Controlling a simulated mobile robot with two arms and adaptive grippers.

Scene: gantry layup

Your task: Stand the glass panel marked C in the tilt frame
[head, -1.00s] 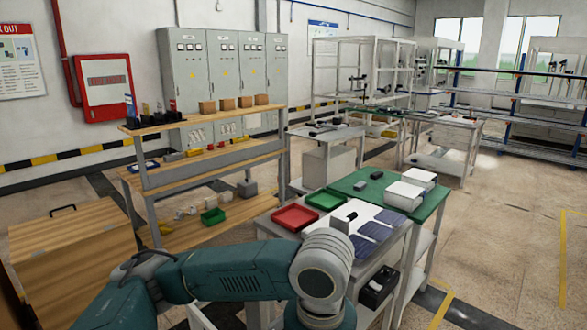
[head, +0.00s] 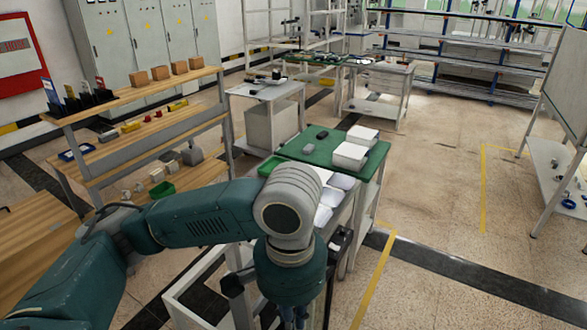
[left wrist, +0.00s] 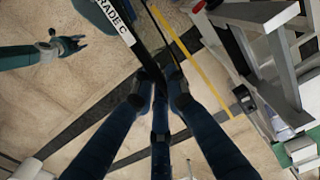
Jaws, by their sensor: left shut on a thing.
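In the left wrist view my left gripper (left wrist: 155,90) is shut on a dark-edged panel (left wrist: 143,42). A white label on it (left wrist: 113,20) reads "RADE C", its start cut off. The panel runs out of the top of that view, so most of it is hidden. My right gripper (left wrist: 66,42) is at the upper left of that view, apart from the panel, with its fingers spread and empty. In the head view my left arm reaches down past the bottom edge. A pale frame (head: 190,302) stands beside it; I cannot tell if it is the tilt frame.
A green-topped table (head: 318,151) with white boxes (head: 350,155) stands beyond my arm. A wooden shelf bench (head: 135,107) is at left. A whiteboard-like stand (head: 567,80) is at far right. Open floor (head: 430,190) lies right of the table. Grey metalwork (left wrist: 262,22) fills the wrist view's upper right.

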